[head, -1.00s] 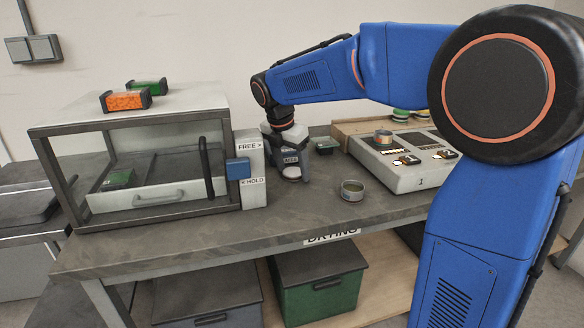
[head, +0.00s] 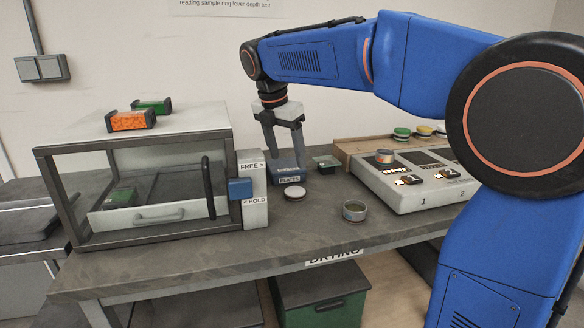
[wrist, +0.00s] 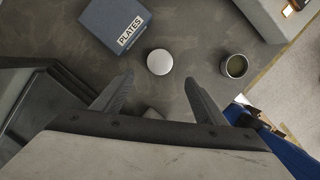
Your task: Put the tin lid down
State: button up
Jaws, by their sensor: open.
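The tin lid (head: 293,194), a pale round disc, lies flat on the bench in front of the blue PLATES box (head: 288,173). In the wrist view the lid (wrist: 159,62) shows whole and clear, just beyond my fingertips. My gripper (head: 286,158) is raised above the bench, open and empty, fingers pointing down; the wrist view shows the two fingers (wrist: 158,80) spread apart. The open tin (head: 354,211) stands upright on the bench to the right of the lid, apart from it; it also shows in the wrist view (wrist: 235,66).
A glass-fronted cabinet (head: 160,240) with a blue lever (head: 240,188) marked FREE and HOLD stands to the left. Bench between lid and open tin is bare.

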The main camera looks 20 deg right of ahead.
jog(key=shift+r, duration=0.15)
jog(key=s+d+f+m, duration=0.2)
jog(key=s+m, duration=0.2)
jog(key=s, duration=0.1)
jog(key=s+d+f+m+y, duration=0.1)
jog(key=s+d+f+m, duration=0.1)
jog(key=s, duration=0.4)
jog(key=s+d+f+m+t, duration=0.1)
jog(key=s+d+f+m, duration=0.1)
jog(key=s+m, duration=0.3)
jog(key=shift+s+d+f+m+y, duration=0.1)
jog(key=shift+s+d+m+y, duration=0.25)
jog(key=shift+d, duration=0.3)
jog(key=s+d+f+m+t, duration=0.2)
jog(key=s+f+m, duration=1.1)
jog(key=s, duration=0.2)
jog(key=shift+s+d+f+y, duration=0.2)
jog(key=shift+d+y, duration=0.1)
jog(key=shift+y, duration=0.15)
